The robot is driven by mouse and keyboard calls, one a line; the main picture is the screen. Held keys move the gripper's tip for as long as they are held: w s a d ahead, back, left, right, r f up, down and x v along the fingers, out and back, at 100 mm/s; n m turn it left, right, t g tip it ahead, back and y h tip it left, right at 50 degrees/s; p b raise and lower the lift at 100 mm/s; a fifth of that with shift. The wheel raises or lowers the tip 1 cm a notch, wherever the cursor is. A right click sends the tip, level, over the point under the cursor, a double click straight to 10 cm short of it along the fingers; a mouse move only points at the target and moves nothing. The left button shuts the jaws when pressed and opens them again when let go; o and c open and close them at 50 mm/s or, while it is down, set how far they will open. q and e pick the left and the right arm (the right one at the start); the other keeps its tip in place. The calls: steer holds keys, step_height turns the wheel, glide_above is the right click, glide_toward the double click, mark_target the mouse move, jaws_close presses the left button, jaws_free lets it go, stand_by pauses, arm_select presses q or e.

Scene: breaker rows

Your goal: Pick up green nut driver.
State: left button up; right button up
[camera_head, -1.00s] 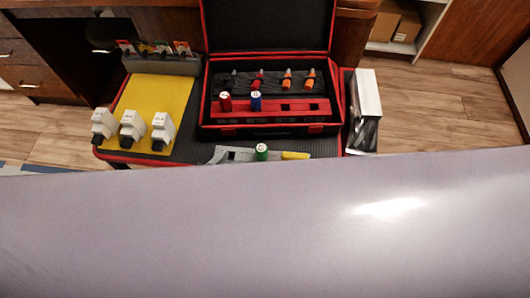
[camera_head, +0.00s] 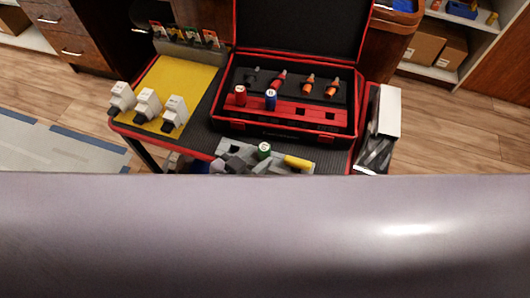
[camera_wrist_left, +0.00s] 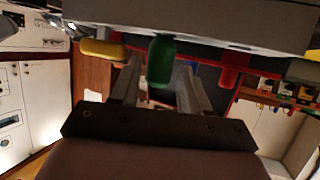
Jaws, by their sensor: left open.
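The green nut driver (camera_head: 264,150) stands upright in a grey holder (camera_head: 295,168) at the front edge of the table. In the left wrist view the green nut driver (camera_wrist_left: 161,60) shows as a green handle between the two finger ends. My left gripper (camera_head: 240,162) is beside the holder, partly hidden in the head view. In the wrist view my left gripper (camera_wrist_left: 158,75) is open, with a finger on each side of the green handle and gaps visible. I cannot tell whether a finger touches it. My right gripper is not in view.
A yellow-handled tool (camera_head: 298,162) lies right of the green one. Behind is an open black case (camera_head: 225,125) with red and blue drivers and orange-handled tools. White breakers (camera_head: 147,103) stand on a yellow mat (camera_head: 180,80) at left. A white box (camera_head: 389,110) is at right.

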mark_target(268, 149)
arm_select(q)
steer(key=shift+b+x, duration=0.6)
steer(key=shift+x, duration=2.35)
steer(key=c, duration=0.8)
